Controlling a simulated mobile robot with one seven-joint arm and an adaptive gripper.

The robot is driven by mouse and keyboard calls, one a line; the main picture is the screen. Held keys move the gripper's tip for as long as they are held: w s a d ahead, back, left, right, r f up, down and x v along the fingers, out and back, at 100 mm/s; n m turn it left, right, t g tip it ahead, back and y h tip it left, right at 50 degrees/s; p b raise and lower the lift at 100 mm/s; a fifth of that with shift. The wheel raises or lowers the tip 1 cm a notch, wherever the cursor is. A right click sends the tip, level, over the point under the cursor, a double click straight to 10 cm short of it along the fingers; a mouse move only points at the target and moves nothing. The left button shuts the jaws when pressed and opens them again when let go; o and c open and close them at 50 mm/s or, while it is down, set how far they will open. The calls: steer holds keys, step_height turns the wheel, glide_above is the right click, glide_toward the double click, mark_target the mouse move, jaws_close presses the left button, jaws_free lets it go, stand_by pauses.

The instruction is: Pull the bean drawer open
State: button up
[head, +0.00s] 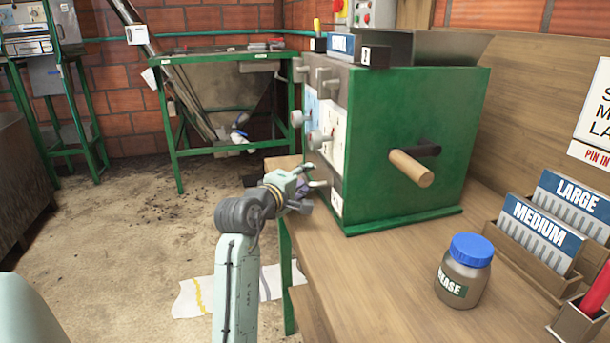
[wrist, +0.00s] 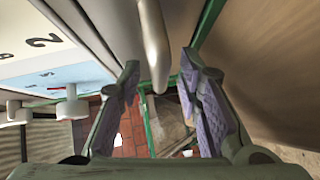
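The green machine (head: 405,140) stands on the wooden bench, with a front face of pale, labelled panels (head: 333,140) and several grey knobs or handles on its left. My gripper (head: 308,186) is low beside this face. In the wrist view, my gripper (wrist: 160,95) has its two purple-padded fingers apart, with a pale rounded handle (wrist: 154,45) reaching into the gap between them. Space shows on both sides of the handle. A white panel marked 2 (wrist: 45,40) is at the left. I cannot tell for sure which panel is the bean drawer.
A wooden crank handle (head: 410,168) sticks out of the machine's right side. A blue-lidded grease jar (head: 465,270) and label holders (head: 540,235) stand on the bench (head: 390,275). A green-framed hopper stand (head: 220,90) is behind. Open floor lies left of the bench.

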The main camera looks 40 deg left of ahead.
steer(key=shift+w+a, duration=0.1)
steer(key=shift+w, duration=0.25)
steer(key=shift+c, duration=0.2)
jaws_close()
stand_by(0.5)
